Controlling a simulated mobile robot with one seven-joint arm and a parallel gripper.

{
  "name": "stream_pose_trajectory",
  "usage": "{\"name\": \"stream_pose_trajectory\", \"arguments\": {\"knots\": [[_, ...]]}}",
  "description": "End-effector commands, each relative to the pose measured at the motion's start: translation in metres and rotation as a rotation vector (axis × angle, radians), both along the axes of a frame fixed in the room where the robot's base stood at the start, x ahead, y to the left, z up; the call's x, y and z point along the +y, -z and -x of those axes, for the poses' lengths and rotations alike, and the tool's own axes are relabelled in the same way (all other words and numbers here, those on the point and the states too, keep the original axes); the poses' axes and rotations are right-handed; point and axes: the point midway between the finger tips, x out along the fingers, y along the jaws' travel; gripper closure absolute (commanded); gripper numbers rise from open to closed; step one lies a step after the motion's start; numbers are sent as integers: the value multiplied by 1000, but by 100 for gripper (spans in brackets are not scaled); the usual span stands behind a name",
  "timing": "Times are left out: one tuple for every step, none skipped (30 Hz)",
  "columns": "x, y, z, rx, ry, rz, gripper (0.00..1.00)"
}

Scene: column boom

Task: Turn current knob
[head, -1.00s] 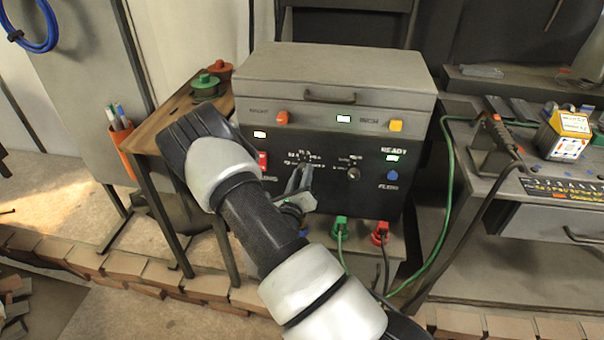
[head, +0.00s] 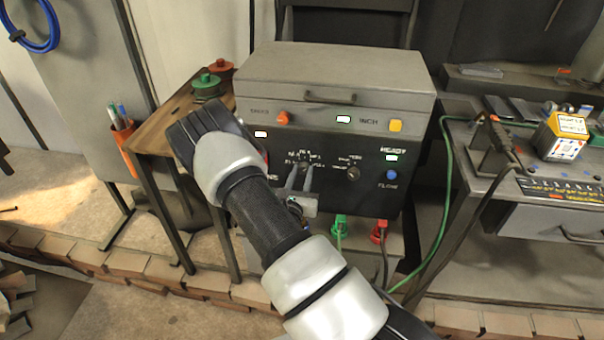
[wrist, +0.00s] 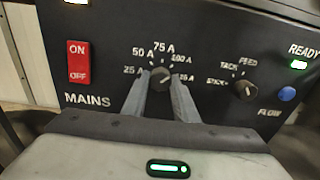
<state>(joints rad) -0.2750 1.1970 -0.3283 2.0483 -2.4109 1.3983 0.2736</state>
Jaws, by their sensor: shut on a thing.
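The current knob (wrist: 162,79) is a small dark dial with a pale pointer mark, ringed by amp labels from 25 A upward, in the wrist view. My gripper (wrist: 161,85) is shut on the knob, one grey finger on each side. In the head view my gripper (head: 300,172) reaches the black front panel (head: 332,200) of the grey machine, and the knob lies mostly hidden between the fingers. The exact setting of the pointer is hard to read.
Right of the current knob is a second knob (wrist: 244,91) with STICK, TACK and FEED labels. A red mains switch (wrist: 78,61) is at left, a blue button (wrist: 287,94) at right. Green (head: 339,226) and red (head: 379,231) plugs sit below the panel.

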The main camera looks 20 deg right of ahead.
Motion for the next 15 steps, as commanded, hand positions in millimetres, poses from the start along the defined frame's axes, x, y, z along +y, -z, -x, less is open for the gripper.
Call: {"name": "stream_pose_trajectory", "arguments": {"knots": [[0,1,1,-1,0,-4,96],[0,1,1,-1,0,-7,96],[0,1,1,-2,0,-8,96],[0,1,1,-3,0,-9,96],[0,1,1,-3,0,-9,96],[0,1,1,-3,0,-9,96],[0,1,1,-3,0,-9,96],[0,1,1,-3,0,-9,96],[0,1,1,-2,0,-8,96],[0,1,1,-2,0,-8,96],[0,1,1,-2,0,-8,96],[0,1,1,-2,0,-8,96],[0,1,1,-2,0,-8,72],[0,1,1,-2,0,-8,67],[0,1,1,-2,0,-8,60]]}}
